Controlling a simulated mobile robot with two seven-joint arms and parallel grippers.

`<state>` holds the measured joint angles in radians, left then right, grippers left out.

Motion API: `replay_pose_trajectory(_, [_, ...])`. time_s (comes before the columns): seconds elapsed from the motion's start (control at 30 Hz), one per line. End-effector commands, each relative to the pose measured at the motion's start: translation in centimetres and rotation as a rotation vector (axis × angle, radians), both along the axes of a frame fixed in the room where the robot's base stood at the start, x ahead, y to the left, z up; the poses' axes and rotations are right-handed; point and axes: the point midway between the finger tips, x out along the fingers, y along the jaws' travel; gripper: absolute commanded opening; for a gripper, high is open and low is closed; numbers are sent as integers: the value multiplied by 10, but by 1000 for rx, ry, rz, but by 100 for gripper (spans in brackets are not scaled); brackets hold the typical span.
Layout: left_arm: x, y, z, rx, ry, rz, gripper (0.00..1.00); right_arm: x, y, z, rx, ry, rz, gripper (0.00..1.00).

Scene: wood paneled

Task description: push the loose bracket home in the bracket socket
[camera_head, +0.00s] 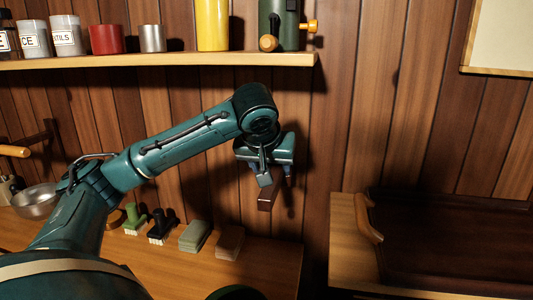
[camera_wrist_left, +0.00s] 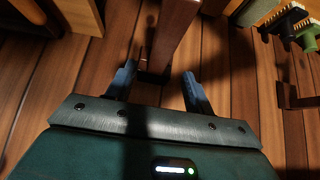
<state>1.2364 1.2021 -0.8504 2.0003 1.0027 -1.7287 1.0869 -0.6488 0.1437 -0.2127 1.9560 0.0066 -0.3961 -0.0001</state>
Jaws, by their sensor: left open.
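In the left wrist view the bracket (camera_wrist_left: 172,35) is a bar running from the top edge to between my fingertips. My left gripper (camera_head: 276,182) is open, with its fingers on either side of the bar; it also shows in the left wrist view (camera_wrist_left: 159,68). I cannot tell whether either finger touches the bar. The bracket socket is not clearly visible. My right gripper is not in view.
A shelf (camera_head: 180,61) with jars and cans is above my left arm. A bench (camera_head: 270,257) below holds brushes (camera_head: 160,228), blocks (camera_head: 195,236) and a metal bowl (camera_head: 38,198). A dark tray (camera_head: 455,240) is on the right. The wall right of the gripper is clear.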

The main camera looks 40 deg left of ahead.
Motion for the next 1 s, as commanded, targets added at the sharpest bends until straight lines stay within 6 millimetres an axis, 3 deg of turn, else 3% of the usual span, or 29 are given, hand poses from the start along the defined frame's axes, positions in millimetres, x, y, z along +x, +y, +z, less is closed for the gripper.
replay_pose_trajectory(0.2, [-24,-15,38,-1,-4,-3,52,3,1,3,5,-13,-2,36])
replay_pose_trajectory(0.4, [-38,-22,57,-2,-2,-2,52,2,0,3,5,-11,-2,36])
replay_pose_trajectory(1.0, [-41,-23,60,0,1,0,52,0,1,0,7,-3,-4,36])
